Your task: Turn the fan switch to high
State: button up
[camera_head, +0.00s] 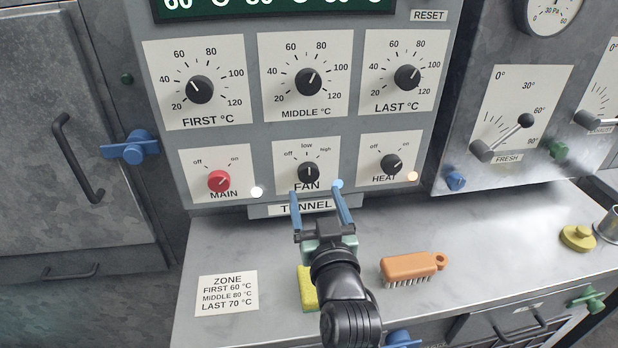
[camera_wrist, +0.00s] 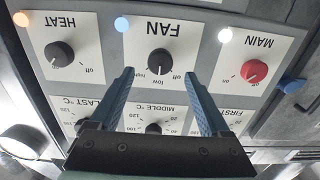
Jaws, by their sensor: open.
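The fan knob (camera_head: 309,173) is a small black dial on a white plate marked off, low and high. Its white pointer is up at low. In the upside-down wrist view, the fan knob (camera_wrist: 160,62) lies just beyond the fingertips, about centred between them, with its pointer toward low. My gripper (camera_head: 317,191) is open, with two blue fingers reaching toward the panel just below the knob. My gripper also shows in the wrist view (camera_wrist: 159,73), with nothing between its fingers. I cannot tell the exact gap to the knob.
The red main knob (camera_head: 219,181) is left of the fan knob and the black heat knob (camera_head: 391,164) is right. Three temperature dials sit above. On the counter (camera_head: 480,240) lie an orange brush (camera_head: 412,266) and a yellow sponge (camera_head: 307,288), partly behind my arm.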

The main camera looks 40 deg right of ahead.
aim_at(308, 177)
jog(key=x, duration=0.6)
jog(key=shift+w, duration=0.2)
jog(key=shift+c, duration=0.2)
grip_shut()
jog(key=shift+m, duration=0.4)
jog(key=m+p, duration=0.1)
jog(key=m, duration=0.2)
jog(key=shift+r+m, duration=0.1)
jog(key=shift+m, duration=0.2)
jog(key=shift+m+p, duration=1)
jog(key=shift+m, duration=1.2)
